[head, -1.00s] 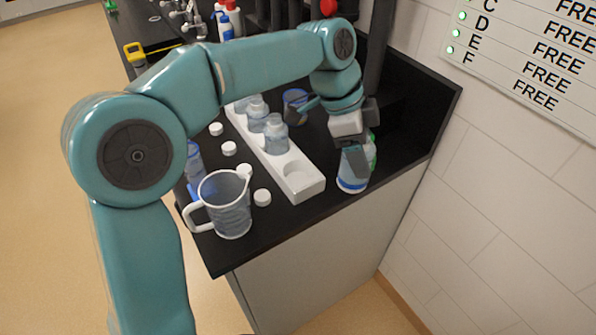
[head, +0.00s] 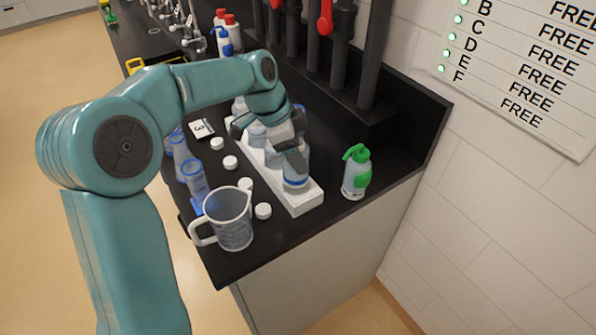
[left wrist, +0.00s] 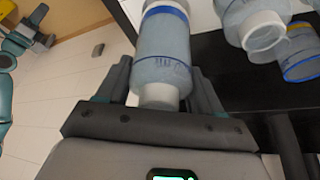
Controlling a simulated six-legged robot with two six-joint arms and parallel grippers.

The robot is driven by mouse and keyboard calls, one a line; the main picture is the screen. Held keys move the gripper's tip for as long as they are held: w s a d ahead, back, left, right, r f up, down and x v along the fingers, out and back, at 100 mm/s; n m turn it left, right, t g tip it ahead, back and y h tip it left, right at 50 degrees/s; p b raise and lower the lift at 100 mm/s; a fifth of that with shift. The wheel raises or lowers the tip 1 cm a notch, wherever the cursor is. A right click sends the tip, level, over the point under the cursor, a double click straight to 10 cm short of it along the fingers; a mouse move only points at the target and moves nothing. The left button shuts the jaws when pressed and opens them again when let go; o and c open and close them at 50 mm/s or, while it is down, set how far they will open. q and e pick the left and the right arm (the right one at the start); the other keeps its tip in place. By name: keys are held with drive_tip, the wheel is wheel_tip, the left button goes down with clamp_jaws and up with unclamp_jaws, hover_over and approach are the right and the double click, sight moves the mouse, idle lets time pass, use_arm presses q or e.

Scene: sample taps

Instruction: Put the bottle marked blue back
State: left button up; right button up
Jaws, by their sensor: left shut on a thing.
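My left gripper (head: 290,147) is shut on a clear bottle with a blue band (head: 295,180). The bottle is upright over the near end slot of the white rack (head: 304,204); I cannot tell whether its base is in the slot or just above it. In the left wrist view the bottle (left wrist: 163,50) sits between the fingers of the left gripper (left wrist: 155,85), with its blue band and dark lettering showing. Other clear bottles (head: 257,134) stand farther along the rack, partly hidden by my arm. A dark gripper on a teal arm, seemingly my right, shows at the left wrist view's edge (left wrist: 42,28).
A green-topped wash bottle (head: 356,172) stands right of the rack. A clear jug (head: 233,222), white caps (head: 263,210) and blue-tinted vessels (head: 194,178) stand left of it. Black taps (head: 343,35) and a raised back edge lie behind. The counter between rack and wash bottle is clear.

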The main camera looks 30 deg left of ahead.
use_arm(q)
drive_tip(key=shift+d+f, duration=0.1)
drive_tip(key=shift+f, duration=0.75)
wheel_tip(320, 180, down, 4)
drive_tip(key=shift+r, duration=0.1)
drive_tip(key=shift+f, duration=0.25)
drive_tip(key=o, duration=1.3)
drive_tip(key=shift+o, duration=0.2)
